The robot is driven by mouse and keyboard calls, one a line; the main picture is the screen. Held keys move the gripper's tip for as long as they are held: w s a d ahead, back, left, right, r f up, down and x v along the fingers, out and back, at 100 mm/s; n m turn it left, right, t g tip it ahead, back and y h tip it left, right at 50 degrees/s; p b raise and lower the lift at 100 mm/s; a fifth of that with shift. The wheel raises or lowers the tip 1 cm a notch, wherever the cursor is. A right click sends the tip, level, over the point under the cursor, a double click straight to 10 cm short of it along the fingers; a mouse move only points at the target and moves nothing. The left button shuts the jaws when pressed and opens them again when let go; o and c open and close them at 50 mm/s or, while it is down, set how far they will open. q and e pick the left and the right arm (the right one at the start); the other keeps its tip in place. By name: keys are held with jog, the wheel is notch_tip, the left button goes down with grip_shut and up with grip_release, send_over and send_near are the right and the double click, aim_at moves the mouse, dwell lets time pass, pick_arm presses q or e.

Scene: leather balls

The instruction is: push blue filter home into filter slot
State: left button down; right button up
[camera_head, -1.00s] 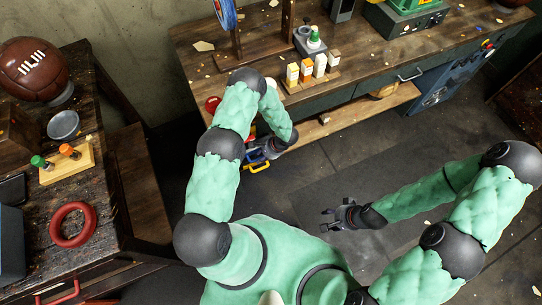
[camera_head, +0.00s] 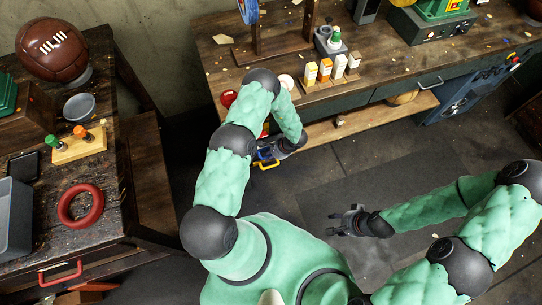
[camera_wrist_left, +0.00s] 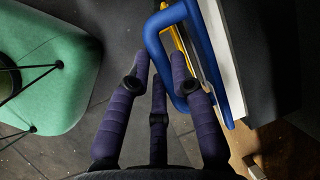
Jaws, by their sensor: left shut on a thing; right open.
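The blue filter (camera_wrist_left: 211,55) shows at the top of the left wrist view as a blue loop handle along a white-edged panel. My left gripper (camera_wrist_left: 157,68) is shut on that handle, with a finger on either side of its bar. In the head view my left gripper (camera_head: 275,153) is low beside the workbench front, next to blue and yellow parts, and the arm hides much there. A yellow loop (camera_head: 266,164) is close by the filter. I cannot make out the filter slot or how deep the filter sits. My right gripper (camera_head: 343,222) is open and empty over the floor.
The workbench (camera_head: 390,75) holds several small cartons (camera_head: 325,69) and has a lower shelf (camera_head: 365,118). On the left table are a brown ball (camera_head: 51,49), a grey bowl (camera_head: 79,106) and a red ring (camera_head: 80,207). The floor around my right gripper is clear.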

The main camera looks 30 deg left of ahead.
pick_arm(q)
jog(key=s+d+p, duration=0.2)
jog(key=s+d, duration=0.3)
jog(key=d, duration=0.1)
jog(key=shift+s+d, duration=0.3)
jog(key=shift+s, duration=0.05)
dwell(2.0)
jog(key=shift+d, duration=0.1)
